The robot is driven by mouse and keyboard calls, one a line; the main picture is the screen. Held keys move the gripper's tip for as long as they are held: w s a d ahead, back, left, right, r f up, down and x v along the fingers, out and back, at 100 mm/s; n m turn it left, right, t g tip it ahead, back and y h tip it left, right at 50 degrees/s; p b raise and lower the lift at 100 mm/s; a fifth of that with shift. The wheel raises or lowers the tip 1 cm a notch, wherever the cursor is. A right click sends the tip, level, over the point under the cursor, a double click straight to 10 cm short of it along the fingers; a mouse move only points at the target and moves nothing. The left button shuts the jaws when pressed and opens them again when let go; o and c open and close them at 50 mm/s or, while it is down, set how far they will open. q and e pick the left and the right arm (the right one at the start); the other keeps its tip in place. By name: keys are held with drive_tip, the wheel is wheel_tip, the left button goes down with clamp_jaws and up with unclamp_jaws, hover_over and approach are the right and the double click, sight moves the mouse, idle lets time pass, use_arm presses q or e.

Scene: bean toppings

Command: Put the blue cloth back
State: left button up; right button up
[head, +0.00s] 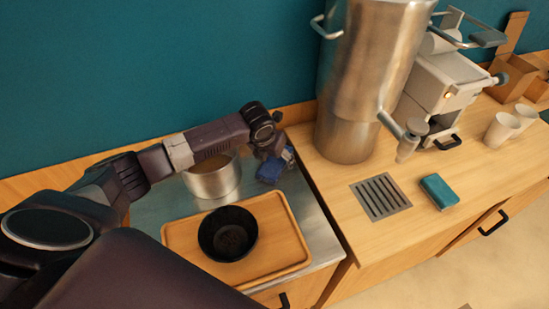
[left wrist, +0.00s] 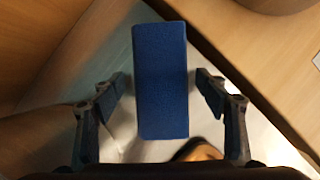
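The blue cloth (left wrist: 160,80) looks like a dark blue block in the left wrist view. It sits between the two fingers of my left gripper (left wrist: 160,88), with a gap on each side. The gripper is open and does not touch it there. In the head view, my left gripper (head: 279,158) points down at the blue cloth (head: 269,172), which is partly hidden by it. The cloth is on the metal counter, right of the steel pot. My right gripper is not in view.
A steel pot (head: 213,180) stands close left of the gripper. A wooden tray (head: 283,240) with a black bowl (head: 228,234) is in front. A tall steel urn (head: 352,120) stands to the right. A teal sponge (head: 439,191) lies near a drain grate (head: 381,197).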

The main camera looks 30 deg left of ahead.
use_arm(q)
drive_tip(key=shift+r, duration=0.2)
drive_tip(key=b+v, duration=0.1)
drive_tip(key=v, duration=1)
drive_tip(key=shift+s+r, duration=0.15)
drive_tip(key=shift+r, duration=0.25)
